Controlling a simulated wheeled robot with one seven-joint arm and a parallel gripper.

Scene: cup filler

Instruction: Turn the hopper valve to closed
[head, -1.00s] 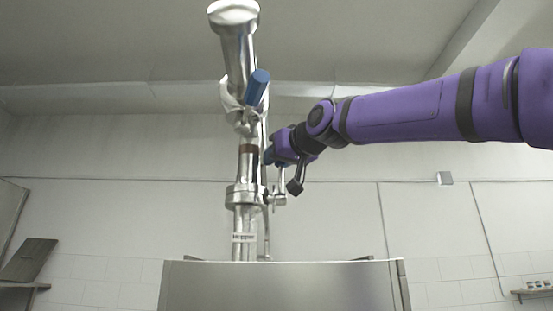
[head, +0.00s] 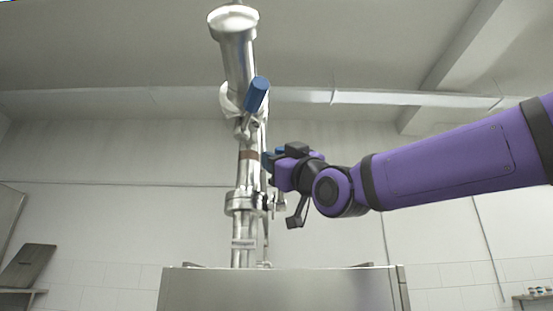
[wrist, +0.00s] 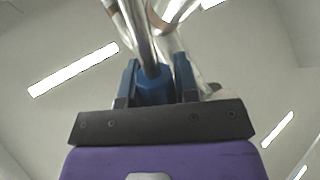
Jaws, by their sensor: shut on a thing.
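A tall shiny metal filler column (head: 243,210) stands left of centre in the head view. My gripper (head: 270,162) is at its right side, at mid-height. In the wrist view my gripper's two blue fingers (wrist: 158,85) are shut on a blue valve handle (wrist: 153,90), with metal pipe beyond it. In the head view my purple hand mostly hides this handle. Another blue handle (head: 256,95) sits higher on the column, tilted and apart from my gripper. The valve's exact position cannot be told.
A steel cabinet or box (head: 280,290) stands below the column. A slanted metal cylinder (head: 234,40) tops the column. A shelf with small items (head: 538,293) is at the far right. The air right of the column is clear apart from my arm.

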